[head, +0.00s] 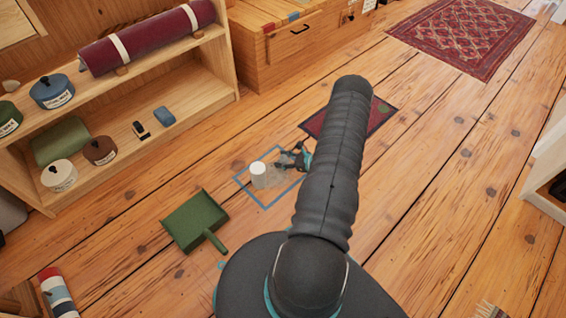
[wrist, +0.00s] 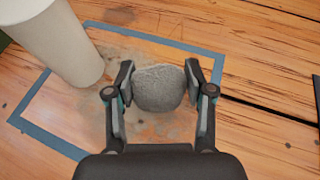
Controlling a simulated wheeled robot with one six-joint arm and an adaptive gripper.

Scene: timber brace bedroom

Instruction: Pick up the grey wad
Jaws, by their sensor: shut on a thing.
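The grey wad (wrist: 159,88) is a rough, rounded lump between the two fingers of my gripper (wrist: 163,92) in the wrist view. My gripper is shut on it, with one finger on each side. Behind the wad lies dusty, stained floor inside a blue outline; I cannot tell whether the wad touches the floor. In the head view my gripper (head: 291,158) is low over the right part of the blue-outlined square, partly hidden behind my arm. The wad cannot be made out clearly there.
A white cylinder (head: 259,174) stands just left of my gripper, also in the wrist view (wrist: 55,40). A green dustpan (head: 194,219) lies at front left. A small red mat (head: 378,112) lies behind my arm. Wooden shelves (head: 222,75) stand at left.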

